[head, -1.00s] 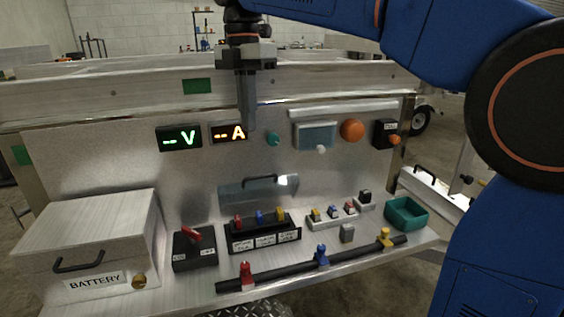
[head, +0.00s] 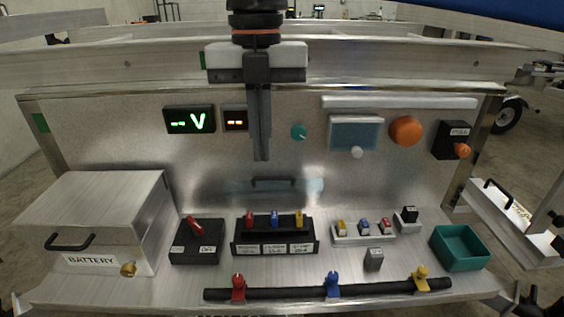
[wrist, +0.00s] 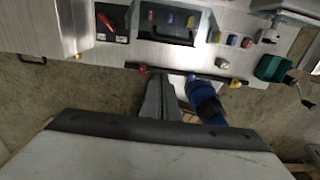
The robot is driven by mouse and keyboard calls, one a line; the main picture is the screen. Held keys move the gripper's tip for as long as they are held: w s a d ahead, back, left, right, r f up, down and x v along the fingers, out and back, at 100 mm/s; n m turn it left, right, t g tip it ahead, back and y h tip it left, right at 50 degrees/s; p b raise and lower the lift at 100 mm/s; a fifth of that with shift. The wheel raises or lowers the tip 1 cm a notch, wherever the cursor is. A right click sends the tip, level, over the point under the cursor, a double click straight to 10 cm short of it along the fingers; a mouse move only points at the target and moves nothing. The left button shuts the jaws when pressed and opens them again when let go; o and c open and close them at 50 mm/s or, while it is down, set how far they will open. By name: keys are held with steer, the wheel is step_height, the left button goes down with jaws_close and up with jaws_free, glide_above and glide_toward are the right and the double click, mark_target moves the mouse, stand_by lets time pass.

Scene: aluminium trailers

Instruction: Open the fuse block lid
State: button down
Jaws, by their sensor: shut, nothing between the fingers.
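The fuse block (head: 275,248) is a black tray with red, blue and yellow fuses and white labels on its front. Its clear lid (head: 240,187) with a dark handle (head: 273,181) shows above and behind the fuses in the head view, so it looks raised; its exact angle is hard to tell. My gripper (head: 261,158) points down with its fingers together, empty, and appears just above the handle in the picture, apart from it. In the wrist view the fingers (wrist: 160,80) are on the near side of the fuse block (wrist: 165,20).
A battery box (head: 95,215) and red switch block (head: 197,242) stand left. A black bar (head: 285,294) with coloured clamps runs along the front. Small fuses (head: 363,232) and a green bin (head: 461,247) are right. Displays and knobs are on the back panel.

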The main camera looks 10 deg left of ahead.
step_height(320, 180, down, 10)
steer(key=shift+w+a+r, duration=0.15)
steer(key=shift+w+r, duration=0.05)
steer(key=shift+w, duration=0.35)
steer(key=shift+w+a+r, duration=0.1)
steer(key=shift+w+r, duration=0.15)
steer(key=shift+w, duration=0.35)
steer(key=shift+w+a+r, duration=0.15)
steer(key=shift+w+r, duration=0.05)
steer(key=shift+w, duration=0.35)
steer(key=w, duration=0.1)
steer(key=w+r, duration=0.1)
steer(key=w, duration=0.1)
steer(key=w+a+r, duration=0.1)
steer(key=shift+w+r, duration=0.1)
steer(key=shift+w, duration=0.05)
